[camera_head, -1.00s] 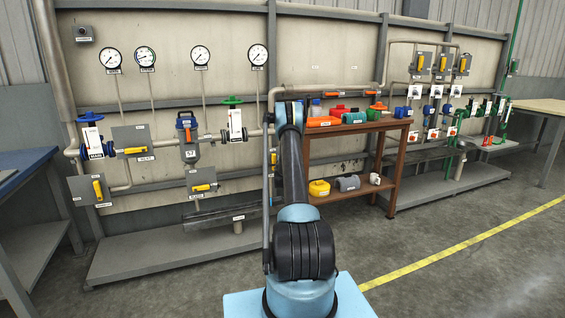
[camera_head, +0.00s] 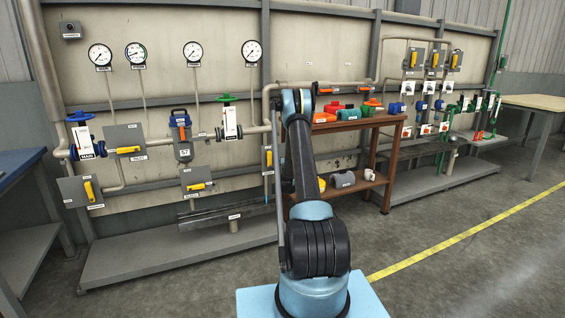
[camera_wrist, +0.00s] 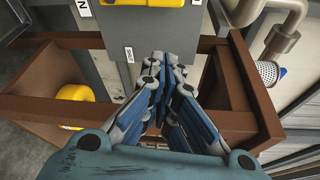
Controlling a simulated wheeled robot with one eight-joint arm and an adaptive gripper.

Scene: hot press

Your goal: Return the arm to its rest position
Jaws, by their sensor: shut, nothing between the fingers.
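My gripper (camera_wrist: 163,62) shows in the wrist view with its blue and grey fingers drawn together and nothing between them. It points at a grey panel (camera_wrist: 135,48) bearing a small label and a yellow part at the top; I cannot tell whether it touches the panel. Brown bars of the shelf rack (camera_wrist: 45,108) frame the view around the fingers. In the head view my arm stands upright and bent in front of the brown rack (camera_head: 384,160), and my gripper is hidden there.
Coloured parts, such as a green one (camera_head: 371,111), lie on the rack top. A white mug (camera_head: 369,175) stands on its lower shelf. The gauge wall has valves and a grey ledge (camera_head: 150,255). A blue table (camera_head: 22,165) stands at left. Open floor (camera_head: 470,260) lies at right.

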